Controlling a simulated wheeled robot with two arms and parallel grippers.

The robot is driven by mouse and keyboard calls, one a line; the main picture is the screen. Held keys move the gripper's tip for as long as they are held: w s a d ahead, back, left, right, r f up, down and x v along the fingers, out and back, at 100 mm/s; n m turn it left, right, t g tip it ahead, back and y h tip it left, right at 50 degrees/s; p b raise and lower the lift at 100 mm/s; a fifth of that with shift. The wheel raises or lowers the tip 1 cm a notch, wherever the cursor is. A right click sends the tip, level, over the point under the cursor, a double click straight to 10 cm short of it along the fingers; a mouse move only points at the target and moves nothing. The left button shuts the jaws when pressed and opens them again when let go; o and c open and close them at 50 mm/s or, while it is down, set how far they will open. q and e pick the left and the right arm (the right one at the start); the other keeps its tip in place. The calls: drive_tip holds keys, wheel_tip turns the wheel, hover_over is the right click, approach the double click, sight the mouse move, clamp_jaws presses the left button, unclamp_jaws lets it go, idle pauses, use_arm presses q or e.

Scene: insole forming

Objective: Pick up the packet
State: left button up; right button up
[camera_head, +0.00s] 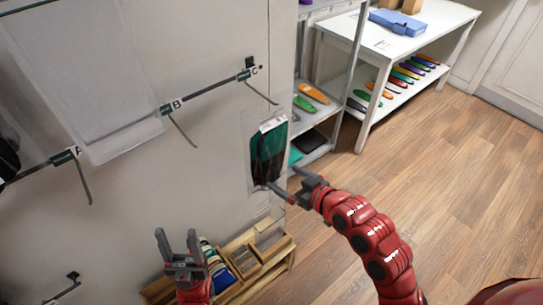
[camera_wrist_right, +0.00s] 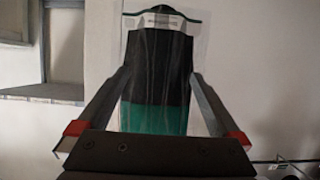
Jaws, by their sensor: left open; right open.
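The packet (camera_head: 268,152) is a clear bag with a black and green insole inside. It is upright in front of the pale wall, below the hook marked C (camera_head: 262,88); whether it hangs from that hook, I cannot tell. My right gripper (camera_head: 286,181) is open at the packet's lower end. In the right wrist view the packet (camera_wrist_right: 158,88) stands between the two spread fingers, with its white label at the top. Contact with the fingers is not clear. My left gripper (camera_head: 177,238) is open and empty, lower left of the packet.
Hooks marked A (camera_head: 75,158) and B (camera_head: 170,112) stick out of the wall on the left. A wooden rack (camera_head: 262,262) with several compartments stands low beside my left gripper. Shelves (camera_head: 375,112) with colourful insoles stand behind. The wooden floor at right is clear.

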sight(274, 173)
drive_tip(key=shift+f+p+x, duration=0.25)
drive_tip(key=shift+p+x, duration=0.35)
drive_tip(key=shift+x, duration=2)
drive_tip(key=shift+s+d, duration=0.1)
drive_tip(key=c, duration=1.2)
